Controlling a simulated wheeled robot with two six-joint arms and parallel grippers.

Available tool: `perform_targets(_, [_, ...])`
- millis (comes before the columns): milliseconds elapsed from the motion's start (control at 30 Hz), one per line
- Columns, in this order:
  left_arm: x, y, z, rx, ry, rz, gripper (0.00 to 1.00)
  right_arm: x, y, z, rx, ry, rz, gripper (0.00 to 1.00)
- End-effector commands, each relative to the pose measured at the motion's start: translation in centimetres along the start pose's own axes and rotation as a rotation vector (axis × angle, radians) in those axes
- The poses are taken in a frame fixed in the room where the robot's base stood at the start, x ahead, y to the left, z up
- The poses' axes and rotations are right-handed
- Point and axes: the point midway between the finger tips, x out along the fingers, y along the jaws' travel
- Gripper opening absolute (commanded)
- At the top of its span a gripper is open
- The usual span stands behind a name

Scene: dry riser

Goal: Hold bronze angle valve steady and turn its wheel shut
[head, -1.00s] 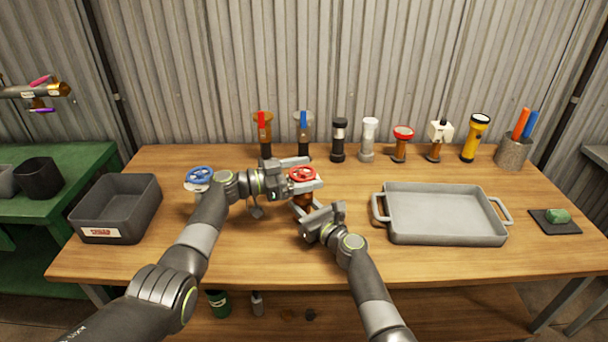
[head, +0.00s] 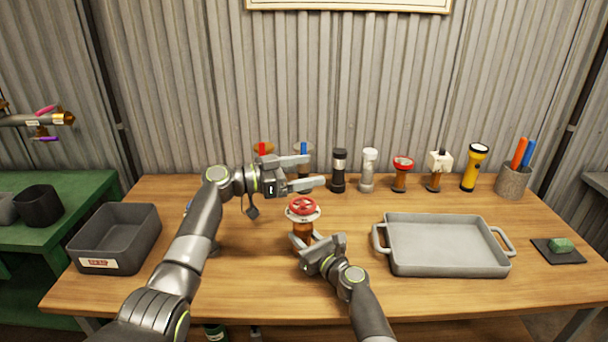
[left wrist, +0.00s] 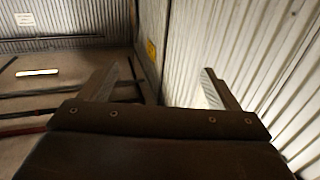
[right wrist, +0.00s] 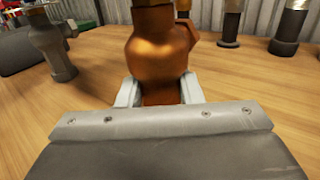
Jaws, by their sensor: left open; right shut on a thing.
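The bronze angle valve (head: 303,229) stands upright near the middle of the table with its red wheel (head: 303,206) on top. My right gripper (head: 302,242) is shut on the valve's bronze body low down. The right wrist view also shows the bronze body (right wrist: 160,55) between the fingers (right wrist: 158,92). My left gripper (head: 312,172) is open and empty, raised above and behind the red wheel, apart from it. In the left wrist view its spread fingers (left wrist: 158,88) have only walls and ceiling beyond them.
A grey tray (head: 382,245) lies to the right and a dark bin (head: 125,262) to the left. Several valves and flashlights, including a yellow flashlight (head: 474,167), line the table's back. A cup (head: 512,182) holds orange and blue handles.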

Motion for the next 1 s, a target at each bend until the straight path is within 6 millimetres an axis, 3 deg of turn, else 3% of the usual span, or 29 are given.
perform_targets(267, [-2.3,0.4,2.9,-0.007,-0.007,-0.079,0.83,0.0,0.0,0.0,0.0,0.0,0.0,0.0])
perform_targets(600, [-8.7,2.9,8.2,-0.006,-0.008,-0.295,0.83,0.0,0.0,0.0,0.0,0.0,0.0,0.0])
perform_targets(833, [-11.3,4.5,9.3,-0.001,0.0,-0.378,0.83,0.0,0.0,0.0,0.0,0.0,0.0,0.0])
perform_targets(1000, [-11.2,4.5,9.4,0.0,0.004,-0.392,0.83,0.0,0.0,0.0,0.0,0.0,0.0,0.0])
